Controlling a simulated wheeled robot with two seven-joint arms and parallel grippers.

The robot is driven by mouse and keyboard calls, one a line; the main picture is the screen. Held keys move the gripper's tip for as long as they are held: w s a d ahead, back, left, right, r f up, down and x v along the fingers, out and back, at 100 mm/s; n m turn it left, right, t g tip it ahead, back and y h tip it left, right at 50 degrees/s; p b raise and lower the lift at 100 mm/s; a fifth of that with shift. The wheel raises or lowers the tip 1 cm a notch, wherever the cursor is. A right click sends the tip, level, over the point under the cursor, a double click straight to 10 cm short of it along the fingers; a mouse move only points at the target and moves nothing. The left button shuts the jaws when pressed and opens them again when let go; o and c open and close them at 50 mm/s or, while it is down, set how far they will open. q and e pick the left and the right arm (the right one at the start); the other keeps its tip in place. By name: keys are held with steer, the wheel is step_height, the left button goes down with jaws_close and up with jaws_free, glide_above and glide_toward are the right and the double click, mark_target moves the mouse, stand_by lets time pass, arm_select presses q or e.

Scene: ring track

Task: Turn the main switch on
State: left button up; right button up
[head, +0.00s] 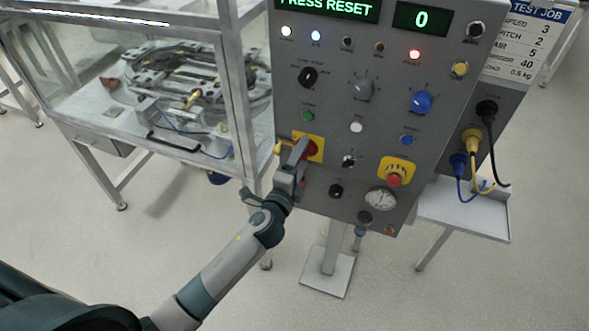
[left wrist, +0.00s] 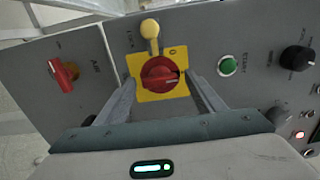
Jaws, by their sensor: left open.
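The main switch is a red rotary knob (head: 313,149) on a yellow plate, low on the left of the grey control panel. In the left wrist view the red knob (left wrist: 160,75) faces me, its grip bar lying nearly across the picture. A yellow tag-like piece (left wrist: 150,32) sits at the plate's edge. My left gripper (head: 299,156) is at the panel in front of the switch. In the left wrist view the left gripper's fingers (left wrist: 162,88) are apart, one on each side of the knob; whether they touch it I cannot tell. My right gripper is not in view.
The panel's display (head: 328,9) reads PRESS RESET. A green button (left wrist: 228,64) and a red AIR knob (left wrist: 63,75) are near the switch. A red emergency button (head: 394,178) and gauge (head: 381,199) sit right of it. A glazed machine frame (head: 235,90) stands at left.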

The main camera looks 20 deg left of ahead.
arm_select(q)
steer(key=s+b, duration=0.4)
steer(key=s, duration=1.3)
steer(key=shift+s+a+b, duration=0.15)
steer(key=shift+a+b, duration=0.1)
steer(key=shift+b, duration=0.15)
steer(key=shift+f, duration=0.15)
